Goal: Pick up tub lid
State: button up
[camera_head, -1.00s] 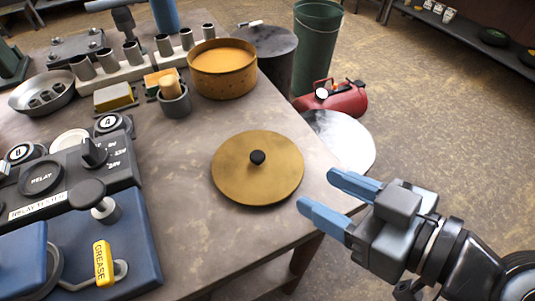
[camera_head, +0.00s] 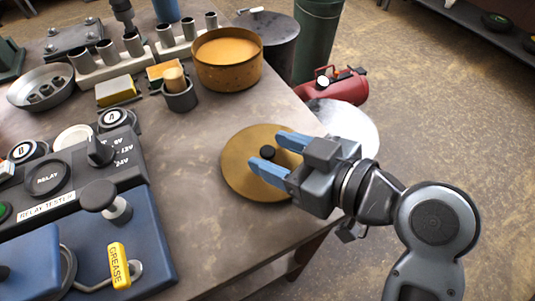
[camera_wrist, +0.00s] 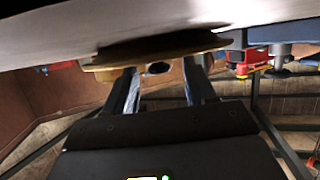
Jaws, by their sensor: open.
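The tub lid (camera_head: 240,173) is a round, flat, mustard-yellow disc with a small black knob (camera_head: 267,152) at its centre. It lies on the workbench near the right edge. My gripper (camera_head: 266,155) is open, its two blue fingers reaching in from the right over the lid, with the knob at or between the fingertips. Whether the fingers touch the knob cannot be told. In the wrist view the lid (camera_wrist: 160,50) shows edge-on ahead of the fingers, with the dark knob (camera_wrist: 158,68) between them. My gripper hides the lid's right part.
A round yellow-brown tub (camera_head: 228,72) stands at the bench's far edge. The relay tester (camera_head: 70,180) and blue box (camera_head: 120,240) fill the left. A red tank (camera_head: 342,87) and green bin (camera_head: 315,35) stand beyond the bench. The bench left of the lid is clear.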

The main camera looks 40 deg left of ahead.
grip_shut()
dwell(0.4)
jog(key=shift+r, duration=0.1)
